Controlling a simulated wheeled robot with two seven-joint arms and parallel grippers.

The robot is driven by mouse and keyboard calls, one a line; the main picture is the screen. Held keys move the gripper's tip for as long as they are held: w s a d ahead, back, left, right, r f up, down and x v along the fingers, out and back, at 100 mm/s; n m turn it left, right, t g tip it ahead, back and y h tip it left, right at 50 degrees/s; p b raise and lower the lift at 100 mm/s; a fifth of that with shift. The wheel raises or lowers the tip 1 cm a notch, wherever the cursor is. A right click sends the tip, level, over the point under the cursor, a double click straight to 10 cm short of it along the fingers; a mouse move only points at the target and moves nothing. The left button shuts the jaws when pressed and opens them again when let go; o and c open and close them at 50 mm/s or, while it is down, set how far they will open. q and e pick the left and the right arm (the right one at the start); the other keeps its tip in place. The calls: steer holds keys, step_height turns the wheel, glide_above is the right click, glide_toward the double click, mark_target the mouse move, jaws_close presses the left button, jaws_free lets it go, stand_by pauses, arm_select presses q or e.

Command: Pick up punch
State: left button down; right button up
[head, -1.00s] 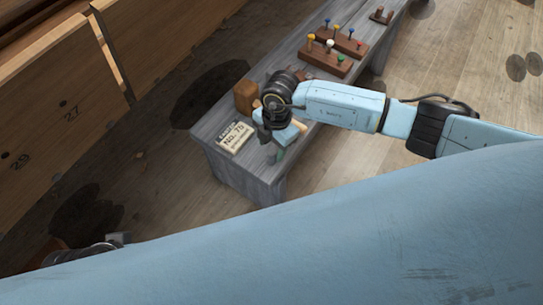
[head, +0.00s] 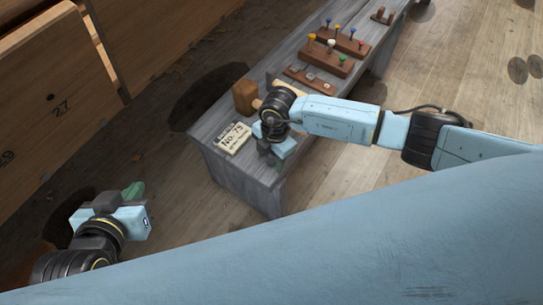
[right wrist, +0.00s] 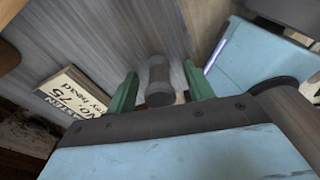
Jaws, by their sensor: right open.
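The punch (right wrist: 158,80) looks to be the short dark grey cylinder in the right wrist view, with its round end toward the camera. It lies between the two green fingers of my right gripper (right wrist: 160,90), with gaps on both sides. In the head view this right gripper (head: 273,157) is low over the near end of the grey bench, and my own wrist hides the punch there. My right gripper is open. My left gripper (head: 134,192) is at the lower left over the floor, away from the bench; its finger gap does not show clearly.
The grey bench (head: 222,165) holds a card marked No. 75 (head: 233,139), a wooden mallet (head: 245,97) and racks with coloured pegs (head: 331,57). The card lies left of my right fingers. Planked hull sides (head: 60,100) stand at the left.

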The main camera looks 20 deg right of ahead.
steer(key=shift+c, duration=0.2)
steer(key=c, duration=1)
jaws_close()
steer(key=shift+r, duration=0.15)
